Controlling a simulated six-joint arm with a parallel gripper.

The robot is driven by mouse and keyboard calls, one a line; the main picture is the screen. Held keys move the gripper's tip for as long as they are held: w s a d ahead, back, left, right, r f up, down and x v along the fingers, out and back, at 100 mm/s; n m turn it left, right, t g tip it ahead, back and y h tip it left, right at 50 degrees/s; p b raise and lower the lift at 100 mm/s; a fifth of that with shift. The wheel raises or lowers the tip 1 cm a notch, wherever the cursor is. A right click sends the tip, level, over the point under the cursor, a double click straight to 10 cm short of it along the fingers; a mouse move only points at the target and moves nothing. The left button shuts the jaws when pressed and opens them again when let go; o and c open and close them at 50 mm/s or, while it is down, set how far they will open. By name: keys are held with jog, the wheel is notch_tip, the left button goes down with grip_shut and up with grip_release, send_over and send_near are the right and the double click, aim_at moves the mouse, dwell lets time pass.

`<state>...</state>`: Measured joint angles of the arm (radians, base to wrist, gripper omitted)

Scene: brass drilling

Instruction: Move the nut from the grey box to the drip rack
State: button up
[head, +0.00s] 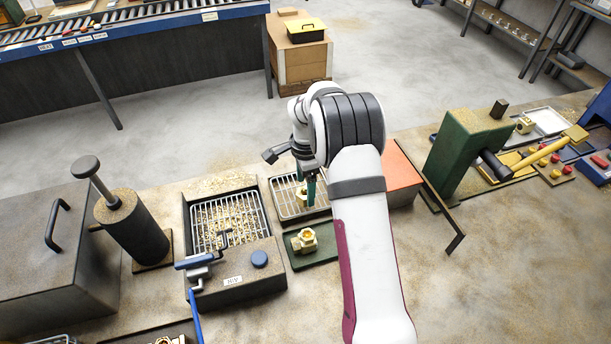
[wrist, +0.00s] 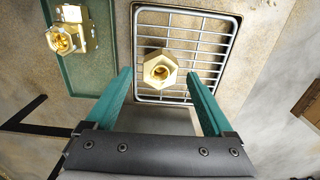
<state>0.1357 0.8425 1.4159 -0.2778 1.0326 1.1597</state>
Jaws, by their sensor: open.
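The brass hex nut (wrist: 160,70) is over the wire drip rack (wrist: 205,48) in the wrist view and appears to rest on its bars. My gripper (wrist: 157,76) is open, with one green finger on each side of the nut and visible gaps between. In the head view the nut (head: 301,194) shows on the drip rack (head: 283,196), partly hidden by my gripper (head: 311,190), which points down there. A large grey box (head: 50,250) with a black handle stands at the left; its inside is hidden.
A brass valve body (head: 306,240) lies on a green tray (head: 322,254) in front of the rack. A basket of brass chips (head: 225,215) is to the left. An orange-topped block (head: 400,172) and green upright block (head: 464,150) stand to the right.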

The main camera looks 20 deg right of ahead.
notch_tip(320, 180, up, 11)
jog(key=s+a+r+n, duration=0.4)
jog(key=s+r, duration=0.3)
jog(key=s, duration=0.4)
jog(key=s+a+f+n+y, duration=0.1)
jog(key=s+a+n, duration=0.2)
jog(key=s, duration=0.9)
jog(key=s+a+f+n, duration=0.1)
jog(key=s+a+n, duration=0.2)
jog(key=s, duration=0.8)
jog(key=n, duration=0.2)
jog(key=shift+s+n+y, duration=0.3)
jog(key=shift+s+y, duration=0.05)
jog(key=shift+y, duration=0.05)
